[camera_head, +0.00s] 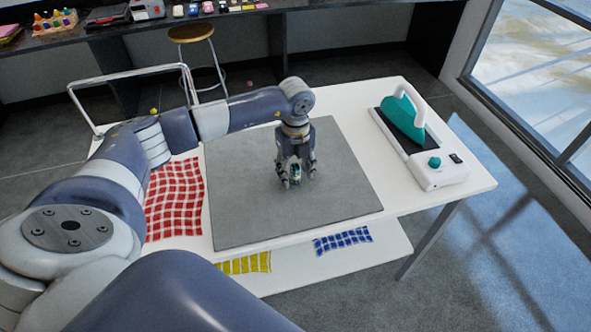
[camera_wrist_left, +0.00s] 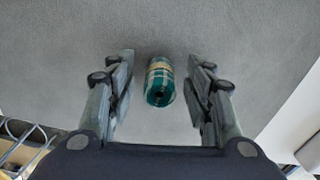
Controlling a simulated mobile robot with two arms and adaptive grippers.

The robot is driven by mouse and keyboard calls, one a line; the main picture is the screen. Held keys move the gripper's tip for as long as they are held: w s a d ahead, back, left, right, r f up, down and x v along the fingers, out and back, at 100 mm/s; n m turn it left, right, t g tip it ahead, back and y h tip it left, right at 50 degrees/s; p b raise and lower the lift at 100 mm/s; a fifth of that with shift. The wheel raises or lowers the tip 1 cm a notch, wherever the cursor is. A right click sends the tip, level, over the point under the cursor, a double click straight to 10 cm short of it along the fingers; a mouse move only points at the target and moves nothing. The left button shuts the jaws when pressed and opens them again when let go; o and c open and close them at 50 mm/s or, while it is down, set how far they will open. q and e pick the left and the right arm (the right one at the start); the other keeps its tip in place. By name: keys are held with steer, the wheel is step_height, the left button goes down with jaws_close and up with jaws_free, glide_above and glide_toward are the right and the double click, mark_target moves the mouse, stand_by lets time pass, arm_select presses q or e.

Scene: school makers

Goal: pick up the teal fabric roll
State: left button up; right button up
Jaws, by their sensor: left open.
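The teal fabric roll (camera_wrist_left: 159,84) lies on the grey mat (camera_wrist_left: 250,40) in the left wrist view. It is a short plaid roll in teal and cream with a dark hole in its near end. My left gripper (camera_wrist_left: 160,85) is open, with one finger on each side of the roll and a gap on both sides. In the head view my left gripper (camera_head: 296,182) points down over the middle of the mat (camera_head: 340,190). A small part of the roll (camera_head: 295,171) shows between the fingers there; the rest is hidden. My right gripper is not in view.
A teal iron on a white base (camera_head: 440,176) stands at the table's right. A red checked cloth (camera_head: 174,200) lies left of the mat. Yellow (camera_head: 245,263) and blue (camera_head: 342,240) checked cloths lie on a lower shelf. A stool (camera_head: 191,34) stands behind. Bare mat surrounds the roll.

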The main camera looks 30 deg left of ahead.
arm_select(q)
steer(key=shift+f, duration=0.2)
steer(key=c, duration=0.9)
steer(key=shift+r, duration=0.2)
steer(key=shift+c, duration=0.3)
